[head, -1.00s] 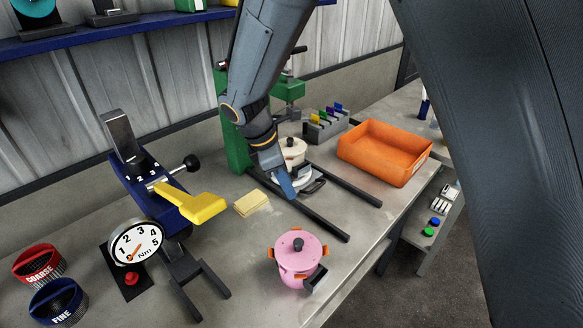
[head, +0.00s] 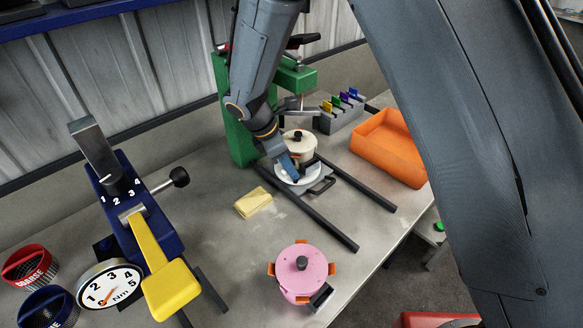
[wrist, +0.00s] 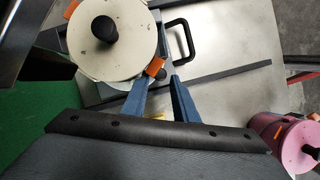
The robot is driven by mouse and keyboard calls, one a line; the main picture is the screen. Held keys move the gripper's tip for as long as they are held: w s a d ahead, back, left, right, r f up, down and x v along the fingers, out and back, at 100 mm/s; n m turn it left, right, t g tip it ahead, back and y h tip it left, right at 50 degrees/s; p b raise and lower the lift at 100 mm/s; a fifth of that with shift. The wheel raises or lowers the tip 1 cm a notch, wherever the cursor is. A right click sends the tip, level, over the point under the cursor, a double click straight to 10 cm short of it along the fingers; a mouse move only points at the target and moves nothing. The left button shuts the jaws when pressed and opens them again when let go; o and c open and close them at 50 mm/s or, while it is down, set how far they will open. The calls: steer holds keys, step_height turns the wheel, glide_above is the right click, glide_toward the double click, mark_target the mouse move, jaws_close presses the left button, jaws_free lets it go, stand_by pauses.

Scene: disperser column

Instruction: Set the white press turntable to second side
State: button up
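The white turntable (head: 294,178) is a round plate low on the green press (head: 238,115). A cream pot (head: 300,146) with a black knob stands on it; its lid (wrist: 112,40) fills the upper left of the wrist view. My gripper (head: 295,178) is down at the near edge of the turntable. In the wrist view my two blue fingers (wrist: 158,82) are spread, with a gap between them. An orange tab (wrist: 155,67) and a dark knob-like part lie at the fingertips, beside the pot. Whether the fingers touch them is unclear. The lid hides much of the turntable.
Two dark rails (head: 322,225) run forward from the press. A black handle (wrist: 180,38) juts out beside the turntable. A pink pot (head: 300,270), yellow sponge (head: 253,202), yellow lever (head: 158,262) and orange bin (head: 388,148) stand around. Bench between sponge and pink pot is clear.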

steer(key=shift+x, duration=1.15)
jaws_close()
